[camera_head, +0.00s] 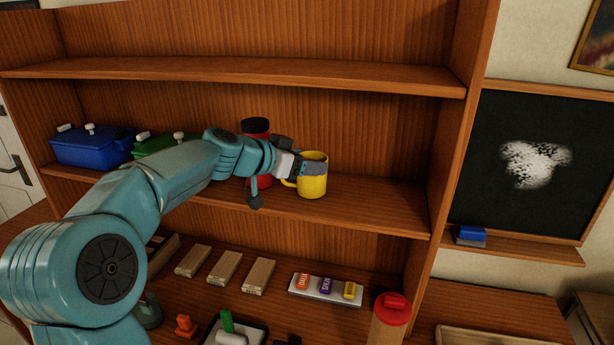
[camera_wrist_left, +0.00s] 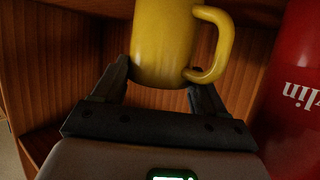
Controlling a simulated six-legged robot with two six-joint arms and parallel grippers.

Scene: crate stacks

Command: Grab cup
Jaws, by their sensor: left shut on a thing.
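A yellow cup (camera_head: 314,178) stands upright on the middle shelf in the head view, with its handle toward the left. My left gripper (camera_head: 300,168) reaches it from the left and is shut on it. In the left wrist view the yellow cup (camera_wrist_left: 165,45) sits between the two fingers of my left gripper (camera_wrist_left: 157,85), one on each side, with its handle at the right. My right gripper is not in view.
A red jar with a black lid (camera_head: 256,127) stands behind my left wrist. The shelf (camera_head: 375,210) right of the cup is clear up to the side panel.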

